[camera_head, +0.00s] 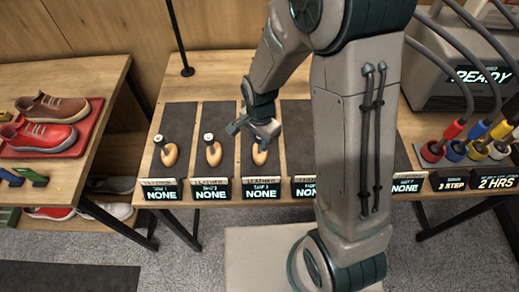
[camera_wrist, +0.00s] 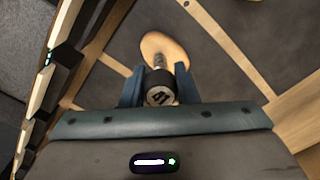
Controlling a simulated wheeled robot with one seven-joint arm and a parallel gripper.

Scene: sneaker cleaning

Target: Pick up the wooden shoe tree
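A wooden shoe tree (camera_head: 259,156) with a pale oval wooden body stands on a dark mat strip behind a "NONE" sign. My gripper (camera_head: 260,128) is directly above it and hides its upper part. In the wrist view, the fingers (camera_wrist: 159,82) stand on either side of its dark round knob (camera_wrist: 160,90), with the metal shaft and wooden body (camera_wrist: 166,46) beyond. The fingers look very close to the knob, but I cannot tell whether they press on it. Two similar shoe trees, a left one (camera_head: 169,155) and a middle one (camera_head: 213,154), stand on strips to the left.
Several "NONE" signs, one of them here (camera_head: 211,191), line the table's front edge. A side table (camera_head: 65,81) at left holds a red tray with shoes (camera_head: 40,137). A grey machine (camera_head: 440,80) and coloured plugs are at right. My arm hides the strips right of centre.

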